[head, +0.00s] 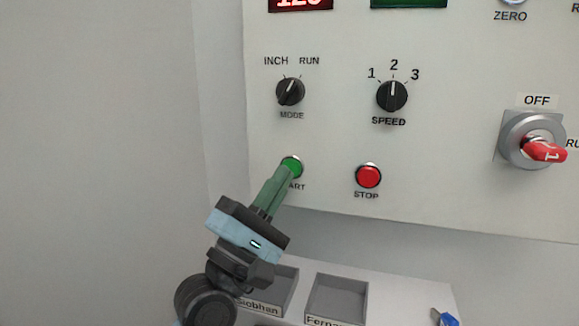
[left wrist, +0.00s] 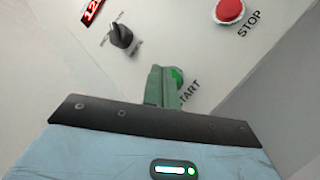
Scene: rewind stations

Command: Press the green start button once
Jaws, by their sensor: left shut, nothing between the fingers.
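The green start button (head: 293,164) is at the lower left of the white control panel, with its START label partly hidden by my gripper. My left gripper (head: 284,170) is shut and empty, its green fingertips right at the button's lower left edge in the head view. In the left wrist view the button (left wrist: 177,76) shows just beyond and right of the fingertips (left wrist: 161,70). I cannot tell whether the fingertips touch the button or whether it is pushed in. My right gripper is not in view.
The red stop button (head: 368,176) is to the right of the start button. Above are the mode knob (head: 290,92) and speed knob (head: 392,96). A red rotary switch (head: 543,150) is at far right. Below, labelled trays (head: 336,298) and a blue key-like item (head: 446,318) sit on a ledge.

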